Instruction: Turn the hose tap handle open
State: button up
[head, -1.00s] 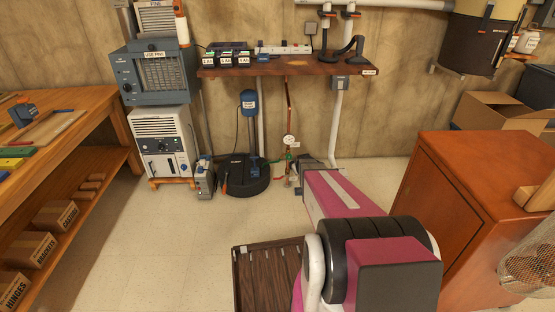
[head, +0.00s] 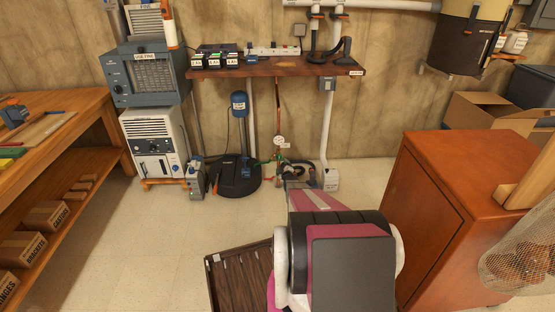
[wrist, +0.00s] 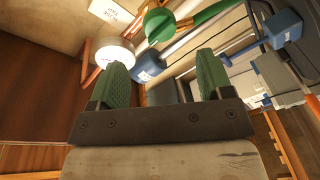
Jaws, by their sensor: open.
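The green hose tap handle (wrist: 160,23) shows at the top of the wrist view, a round hub with a long green bar running up to the right. It lies beyond my fingertips, above the gap between them in the picture, and no contact shows. My gripper (wrist: 162,62) is open, with two green ribbed fingers apart and nothing held between them. In the head view a small green part of the tap (head: 282,160) shows low on the wall pipe. My arm covers the gripper's fingers there.
A white round gauge (wrist: 115,51) sits close beyond the left finger. A blue pump (head: 239,103) and a black round base (head: 236,180) stand left of the tap. A wooden shelf (head: 310,68) is above it. An orange-brown cabinet (head: 440,210) stands right of my arm.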

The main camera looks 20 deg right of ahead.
aim_at(280, 159)
jog(key=w, duration=0.6)
jog(key=w+d, duration=0.1)
jog(key=w, duration=0.2)
jog(key=shift+w, duration=0.15)
jog(key=c, duration=0.9)
